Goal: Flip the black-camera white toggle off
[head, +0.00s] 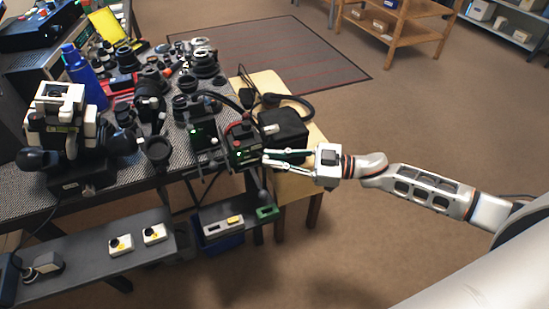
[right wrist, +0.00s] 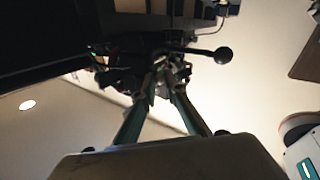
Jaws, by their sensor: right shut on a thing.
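My right gripper (head: 268,158) reaches in from the right at the right end of the bench. Its fingers are at a dark device with a red knob (head: 243,140) and a green panel. In the right wrist view the fingertips (right wrist: 164,82) close together on a small dark part, hard to make out. A lever with a black ball end (right wrist: 222,55) sticks out beside them. A similar dark unit (head: 205,135) stands just left of the device. I cannot tell which item is the black camera, and I cannot make out a white toggle. My left gripper is not in view.
A black box-like bag (head: 283,128) sits on a wooden table behind the gripper. Lenses (head: 203,62), a blue bottle (head: 74,66) and a white microscope-like instrument (head: 52,112) crowd the bench. White boxes with black knobs (head: 120,245) stand on the lower shelf.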

